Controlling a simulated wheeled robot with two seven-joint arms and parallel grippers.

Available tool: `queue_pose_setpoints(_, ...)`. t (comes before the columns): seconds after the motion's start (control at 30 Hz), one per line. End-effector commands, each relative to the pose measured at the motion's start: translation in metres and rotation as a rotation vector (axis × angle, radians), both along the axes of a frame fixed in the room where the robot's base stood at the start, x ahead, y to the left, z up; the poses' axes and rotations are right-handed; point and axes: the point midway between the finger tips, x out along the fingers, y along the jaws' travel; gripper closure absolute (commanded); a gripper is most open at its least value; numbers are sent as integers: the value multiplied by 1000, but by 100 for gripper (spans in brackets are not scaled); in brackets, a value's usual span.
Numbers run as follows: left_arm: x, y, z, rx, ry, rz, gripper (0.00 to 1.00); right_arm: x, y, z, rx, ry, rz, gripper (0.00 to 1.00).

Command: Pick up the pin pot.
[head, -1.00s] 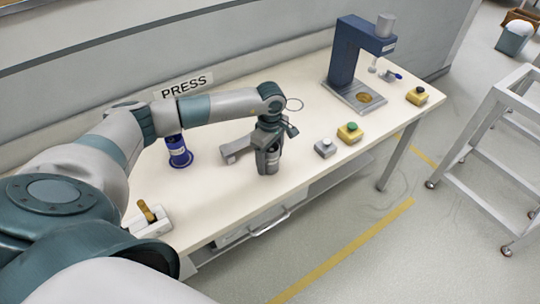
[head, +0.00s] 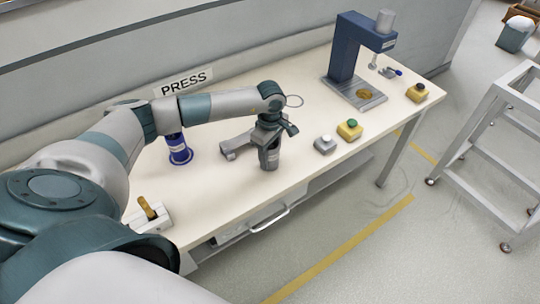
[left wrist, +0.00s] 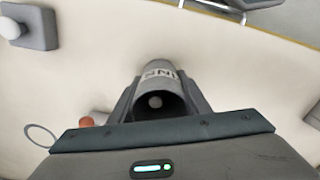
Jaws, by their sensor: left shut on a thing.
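The pin pot (head: 270,162) is a small dark grey open cup near the front edge of the white table. In the left wrist view the pot (left wrist: 159,76) shows a light label with dark letters and a pale round spot inside. My left gripper (head: 269,150) points down at the pot and is shut on it, with one finger on each side (left wrist: 159,95). I cannot tell whether the pot's base touches the table. My right gripper is not in view.
A grey button box (head: 325,145), a yellow box with a green button (head: 350,130) and a blue press (head: 349,60) are to the right. A white block (head: 150,219) is at front left.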

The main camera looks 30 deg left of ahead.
Motion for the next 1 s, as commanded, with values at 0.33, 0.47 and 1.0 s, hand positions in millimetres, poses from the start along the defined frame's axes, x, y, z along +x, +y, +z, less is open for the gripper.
queue_pose_setpoints(0.33,1,0,12,0,-2,-1,79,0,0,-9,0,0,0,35)
queue_pose_setpoints(0.47,1,0,24,0,-2,-1,79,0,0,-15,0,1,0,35)
queue_pose_setpoints(1.0,-13,-62,75,-3,-5,-6,79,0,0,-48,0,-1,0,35)
